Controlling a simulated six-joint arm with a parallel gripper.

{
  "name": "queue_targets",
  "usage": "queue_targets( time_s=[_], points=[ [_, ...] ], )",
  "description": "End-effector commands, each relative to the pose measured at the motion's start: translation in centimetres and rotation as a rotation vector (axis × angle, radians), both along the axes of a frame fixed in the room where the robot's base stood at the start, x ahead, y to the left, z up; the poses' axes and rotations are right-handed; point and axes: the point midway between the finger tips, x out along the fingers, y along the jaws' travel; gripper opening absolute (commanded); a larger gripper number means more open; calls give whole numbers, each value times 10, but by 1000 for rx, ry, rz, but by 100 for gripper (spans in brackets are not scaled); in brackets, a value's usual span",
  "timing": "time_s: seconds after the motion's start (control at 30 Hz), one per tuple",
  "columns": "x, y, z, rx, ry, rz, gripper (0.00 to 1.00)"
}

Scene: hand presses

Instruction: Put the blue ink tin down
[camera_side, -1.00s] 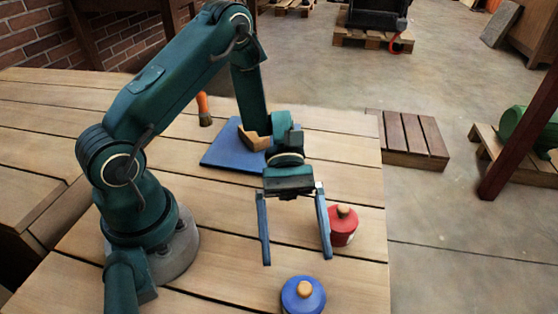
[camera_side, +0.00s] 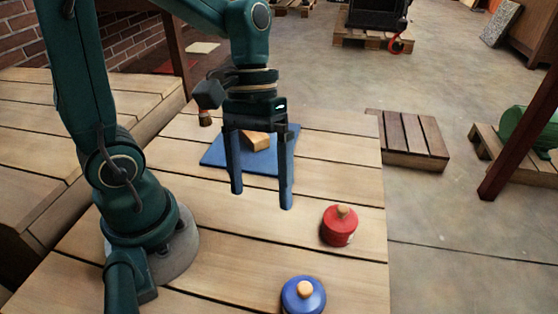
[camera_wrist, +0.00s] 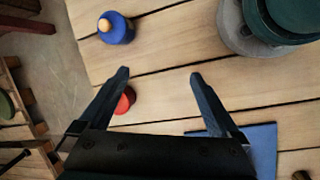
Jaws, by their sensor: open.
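The blue ink tin (camera_side: 303,297) stands upright on the wooden table near its front edge in the side view, its round wooden knob on top. It also shows at the upper left of the wrist view (camera_wrist: 117,32). My gripper (camera_side: 262,200) is open and empty, raised above the table, behind and to the left of the blue tin and well apart from it. Its two fingers also show in the wrist view (camera_wrist: 160,75), with nothing between them but table.
A red tin (camera_side: 339,228) with a wooden knob stands near the table's right edge, partly behind a finger in the wrist view (camera_wrist: 125,100). A blue mat (camera_side: 218,154) with a wooden block (camera_side: 257,141) lies behind my gripper. A brush (camera_side: 205,118) is beside it. The table's middle is clear.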

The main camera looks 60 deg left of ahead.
Motion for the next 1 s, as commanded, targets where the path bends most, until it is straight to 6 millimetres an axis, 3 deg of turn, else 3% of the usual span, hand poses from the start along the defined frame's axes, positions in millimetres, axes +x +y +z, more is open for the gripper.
queue_targets(
  time_s=[0.3, 0.5, 1.0],
  points=[
    [-9, 25, 33, 260, -474, -241, 98],
    [-10, 34, 46, 361, -655, -319, 98],
    [-10, 37, 49, 388, -700, -338, 98]
  ],
)
